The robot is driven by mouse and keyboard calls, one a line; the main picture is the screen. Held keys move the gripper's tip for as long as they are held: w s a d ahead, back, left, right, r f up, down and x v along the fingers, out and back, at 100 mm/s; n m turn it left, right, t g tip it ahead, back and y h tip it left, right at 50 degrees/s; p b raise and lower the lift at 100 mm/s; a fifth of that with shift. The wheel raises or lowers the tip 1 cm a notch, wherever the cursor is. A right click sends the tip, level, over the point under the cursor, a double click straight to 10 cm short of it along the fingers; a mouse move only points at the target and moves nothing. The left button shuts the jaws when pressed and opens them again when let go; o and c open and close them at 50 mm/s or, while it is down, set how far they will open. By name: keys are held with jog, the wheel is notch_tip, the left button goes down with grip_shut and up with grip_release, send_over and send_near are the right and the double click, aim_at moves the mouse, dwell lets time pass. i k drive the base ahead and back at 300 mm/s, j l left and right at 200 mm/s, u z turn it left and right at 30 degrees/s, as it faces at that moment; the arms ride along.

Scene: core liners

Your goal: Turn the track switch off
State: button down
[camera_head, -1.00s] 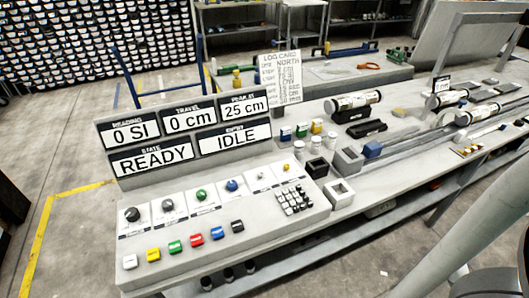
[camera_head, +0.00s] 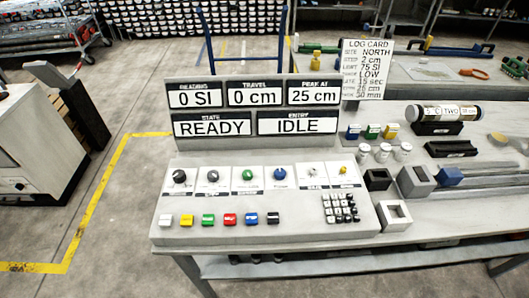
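The control console (camera_head: 300,233) stands on the near bench with a sloped panel. Its upper row has a black knob (camera_head: 179,176), a second dark knob (camera_head: 212,176), a green knob (camera_head: 248,174), a blue knob (camera_head: 280,173), a small silver toggle (camera_head: 312,171) and a small yellow-tipped control (camera_head: 343,170). The labels under them are too small to read, so I cannot tell which is the track switch or how it is set. The display board (camera_head: 255,110) reads 0 SI, 0 cm, 25 cm, READY and IDLE. My gripper is not in view.
A row of coloured push buttons (camera_head: 230,219) and a black keypad (camera_head: 340,208) share the panel. Right of the console stand grey blocks (camera_head: 415,181), white jars (camera_head: 382,153) and a core on a cradle (camera_head: 446,112). A log card (camera_head: 367,70) stands behind.

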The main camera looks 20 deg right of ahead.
aim_at(180, 176)
jog(key=l+u, duration=0.1)
jog(key=u, duration=0.35)
jog(key=k+l+u, duration=0.1)
jog(key=u, duration=0.3)
jog(key=l+u, duration=0.1)
jog(key=u, duration=0.35)
jog(key=k+u, duration=0.15)
jog(key=u, duration=0.25)
jog(key=k, duration=0.1)
jog(key=i+l, duration=0.45)
jog(key=u, duration=0.05)
